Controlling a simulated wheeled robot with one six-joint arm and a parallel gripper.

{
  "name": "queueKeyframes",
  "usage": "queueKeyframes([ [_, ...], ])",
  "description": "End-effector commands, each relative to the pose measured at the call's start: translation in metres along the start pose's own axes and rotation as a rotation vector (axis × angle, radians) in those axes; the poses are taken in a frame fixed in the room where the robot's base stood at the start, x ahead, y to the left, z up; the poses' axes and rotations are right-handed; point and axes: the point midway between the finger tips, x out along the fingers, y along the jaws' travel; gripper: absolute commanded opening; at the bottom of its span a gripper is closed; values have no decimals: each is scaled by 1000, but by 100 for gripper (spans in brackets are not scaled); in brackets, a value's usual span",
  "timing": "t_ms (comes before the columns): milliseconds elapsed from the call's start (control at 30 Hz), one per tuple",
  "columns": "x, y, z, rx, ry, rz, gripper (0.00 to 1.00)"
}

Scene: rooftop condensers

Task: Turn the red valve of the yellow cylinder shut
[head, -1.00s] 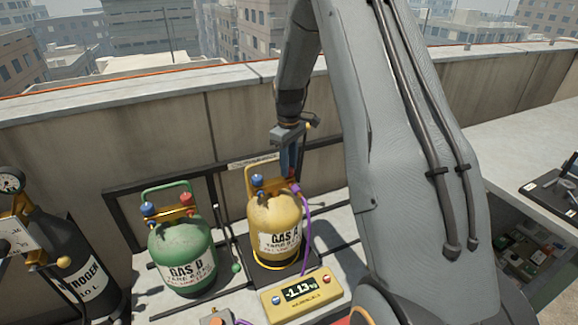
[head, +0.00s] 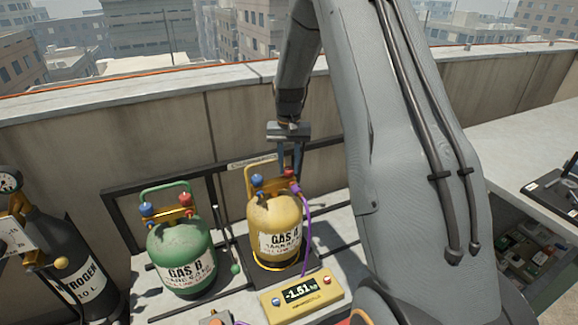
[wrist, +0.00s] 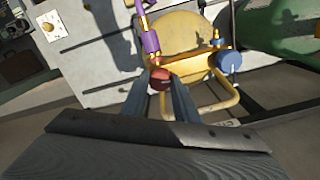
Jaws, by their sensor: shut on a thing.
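The yellow cylinder (head: 262,212), labelled GAS A, stands on a dark scale platform with a yellow handle around its valves. Its red valve (head: 289,172) is at the top right, beside a blue valve (head: 257,181). My gripper (head: 290,168) reaches down from above with its fingers on either side of the red valve. In the wrist view the red valve (wrist: 160,76) sits between the fingertips, and the blue valve (wrist: 229,62) is to the right, apart from them. The gripper is shut on the red valve.
A purple hose (head: 308,215) runs down from the cylinder's fitting close to the fingers. A scale display (head: 301,294) reads about -1.51. A green cylinder (head: 182,255) stands left, and a dark nitrogen cylinder (head: 75,275) further left. A parapet wall (head: 120,130) is behind.

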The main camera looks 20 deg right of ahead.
Motion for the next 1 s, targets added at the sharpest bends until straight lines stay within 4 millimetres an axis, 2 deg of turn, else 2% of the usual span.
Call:
queueKeyframes([
  [1000, -1, -1, -2, 963, 4, -3, 5],
])
